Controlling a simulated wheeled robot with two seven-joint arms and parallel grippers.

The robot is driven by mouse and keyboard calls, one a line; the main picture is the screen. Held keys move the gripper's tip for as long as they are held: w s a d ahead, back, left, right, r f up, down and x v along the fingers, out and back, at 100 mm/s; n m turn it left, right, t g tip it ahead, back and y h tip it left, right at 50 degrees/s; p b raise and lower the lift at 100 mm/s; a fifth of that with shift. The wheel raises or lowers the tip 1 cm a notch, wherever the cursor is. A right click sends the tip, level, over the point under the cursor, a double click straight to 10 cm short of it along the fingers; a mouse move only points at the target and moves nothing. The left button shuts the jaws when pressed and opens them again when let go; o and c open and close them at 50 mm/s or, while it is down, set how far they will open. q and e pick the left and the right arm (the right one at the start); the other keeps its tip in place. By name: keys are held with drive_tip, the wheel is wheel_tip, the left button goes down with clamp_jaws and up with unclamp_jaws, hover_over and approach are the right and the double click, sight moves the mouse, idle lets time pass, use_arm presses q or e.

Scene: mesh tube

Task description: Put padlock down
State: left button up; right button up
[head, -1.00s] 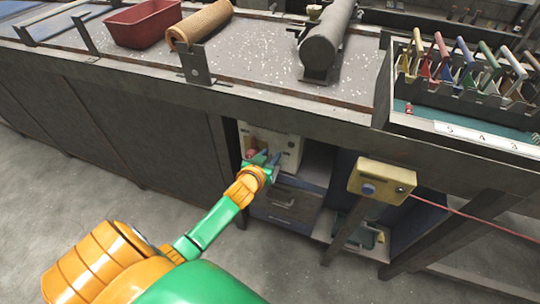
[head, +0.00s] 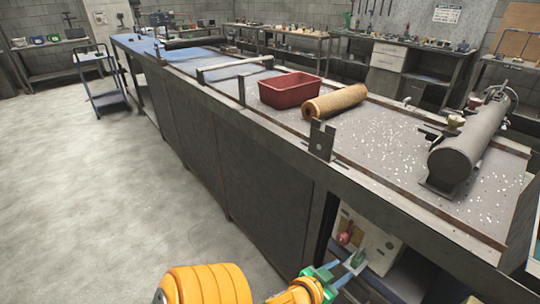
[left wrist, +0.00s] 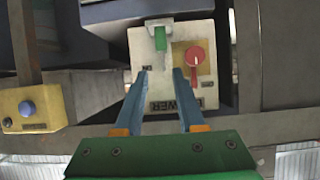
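A green block that looks like the padlock (left wrist: 160,40) sits at a pale bracket on the front of a white power box (left wrist: 143,48). It also shows as a small green piece in the head view (head: 356,259). A red rotary knob (left wrist: 195,57) is beside it on a yellow plate. My left gripper (left wrist: 163,72) has its two blue fingers spread with a gap between them, and the green block appears just beyond the fingertips, not clamped. In the head view the left gripper (head: 346,270) is in front of the box under the bench. My right gripper is not visible.
The long bench (head: 390,150) overhangs the box. On it are a red bin (head: 290,90), a brown roll (head: 335,101) and a grey cylinder (head: 468,142). A yellow box with a blue button (left wrist: 30,108) is at the left wrist view's left. The floor (head: 120,190) left of the bench is clear.

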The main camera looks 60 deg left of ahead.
use_arm(q)
drive_tip(key=s+d+f+m+g+h, duration=0.15)
drive_tip(key=s+f, duration=0.25)
drive_tip(key=f, duration=0.4)
drive_tip(key=s+d+f+g, duration=0.2)
drive_tip(key=s+f+g, duration=0.1)
drive_tip(key=f, duration=0.6)
drive_tip(key=s+d+f+m+g, duration=0.1)
drive_tip(key=s+d+f+g, duration=0.1)
drive_tip(key=s+f, duration=0.4)
drive_tip(key=s+d+f+m+g+h, duration=0.1)
drive_tip(key=s+f+g, duration=0.4)
drive_tip(key=s, duration=1)
drive_tip(key=shift+d+f+m, duration=0.5)
drive_tip(key=shift+f+m, duration=0.25)
drive_tip(key=shift+f, duration=0.15)
